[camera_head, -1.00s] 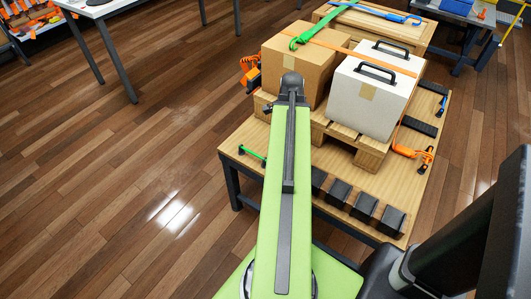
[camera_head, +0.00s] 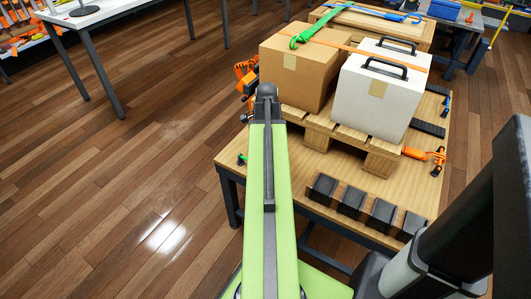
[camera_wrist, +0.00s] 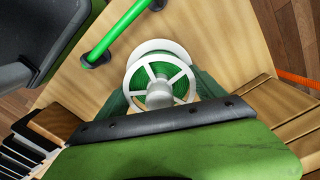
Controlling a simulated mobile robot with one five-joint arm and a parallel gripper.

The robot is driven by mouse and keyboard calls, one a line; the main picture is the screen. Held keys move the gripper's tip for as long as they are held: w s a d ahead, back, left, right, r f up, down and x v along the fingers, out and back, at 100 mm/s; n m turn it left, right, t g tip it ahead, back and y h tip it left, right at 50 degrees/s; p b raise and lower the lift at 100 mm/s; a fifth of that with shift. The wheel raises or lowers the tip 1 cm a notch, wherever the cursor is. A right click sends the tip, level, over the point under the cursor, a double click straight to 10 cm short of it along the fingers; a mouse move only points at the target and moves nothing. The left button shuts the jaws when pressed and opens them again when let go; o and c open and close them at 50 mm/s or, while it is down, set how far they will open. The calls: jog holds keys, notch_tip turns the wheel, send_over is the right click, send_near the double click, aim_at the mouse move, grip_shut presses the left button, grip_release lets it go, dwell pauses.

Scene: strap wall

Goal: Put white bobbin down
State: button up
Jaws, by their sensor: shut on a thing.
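The white bobbin (camera_wrist: 147,82), with spoked sides and green strap wound on it, shows in the upper middle of the wrist view. My gripper (camera_wrist: 163,95) is shut on it; dark green jaw parts show on both sides, with the bobbin between them. Wooden table top shows beyond the bobbin, but I cannot tell whether the bobbin touches it. In the head view my arm hides both the gripper and the bobbin.
A green bar with dark ends (camera_wrist: 122,32) lies on the table (camera_head: 300,178) close to the bobbin. A cardboard box (camera_head: 300,70) and a white case (camera_head: 372,100) stand on a pallet behind. Several black blocks (camera_head: 351,201) line the front edge.

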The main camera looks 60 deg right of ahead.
jog(key=shift+f, duration=0.8)
jog(key=shift+r, duration=0.25)
jog(key=shift+f, duration=0.25)
jog(key=o, duration=1.6)
jog(key=shift+d, duration=0.1)
notch_tip(320, 180, up, 13)
jog(key=p, duration=1.2)
jog(key=shift+f, duration=0.25)
